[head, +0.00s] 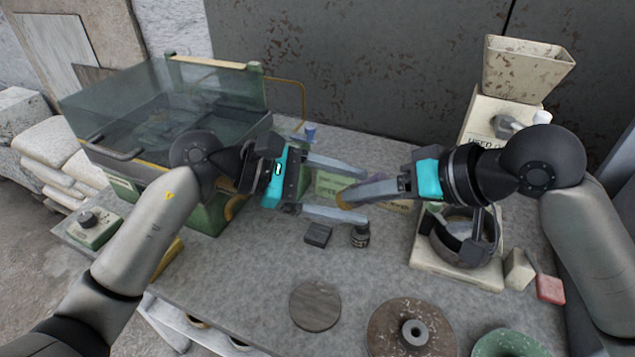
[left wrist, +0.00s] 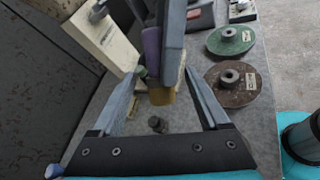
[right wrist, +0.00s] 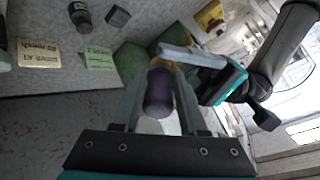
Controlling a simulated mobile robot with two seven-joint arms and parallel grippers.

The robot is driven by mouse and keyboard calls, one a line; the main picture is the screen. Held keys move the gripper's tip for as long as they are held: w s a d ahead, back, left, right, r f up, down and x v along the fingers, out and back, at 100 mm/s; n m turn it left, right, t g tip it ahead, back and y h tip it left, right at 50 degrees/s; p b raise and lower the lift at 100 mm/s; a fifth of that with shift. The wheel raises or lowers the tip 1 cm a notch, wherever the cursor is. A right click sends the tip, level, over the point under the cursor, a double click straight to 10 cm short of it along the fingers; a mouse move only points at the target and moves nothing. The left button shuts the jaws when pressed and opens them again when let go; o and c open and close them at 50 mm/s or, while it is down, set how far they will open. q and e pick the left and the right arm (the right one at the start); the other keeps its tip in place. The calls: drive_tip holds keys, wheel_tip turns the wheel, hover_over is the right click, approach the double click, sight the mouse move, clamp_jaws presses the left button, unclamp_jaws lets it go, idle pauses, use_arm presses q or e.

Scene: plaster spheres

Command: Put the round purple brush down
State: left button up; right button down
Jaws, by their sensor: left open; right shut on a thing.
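The round purple brush (right wrist: 158,95) is between the fingers of my right gripper (right wrist: 158,68), which is shut on it. In the left wrist view its purple part (left wrist: 151,50) shows beside the right gripper's finger, with a gold-brown end (left wrist: 162,96) below. In the head view only the brownish end (head: 343,201) shows clearly; the rest is hidden by the gripper. My left gripper (head: 364,194) is open, with its fingers on either side of the brush's end. I cannot tell whether they touch it. The brush is held above the grey table (head: 270,270).
A dark block (head: 318,235) and a small dark jar (head: 360,236) stand below the grippers. A dark disc (head: 315,306), a brown wheel (head: 411,330) and a green wheel (head: 508,343) lie in front. A glass-covered tank (head: 165,110) is left; a hopper machine (head: 522,70) is right.

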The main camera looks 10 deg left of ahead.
use_arm(q)
drive_tip(key=shift+x, duration=0.9)
clamp_jaws()
unclamp_jaws()
drive_tip(key=shift+a, duration=0.1)
drive_tip(key=v, duration=1.1)
drive_tip(key=shift+a+r, duration=0.2)
drive_tip(key=shift+a, duration=0.2)
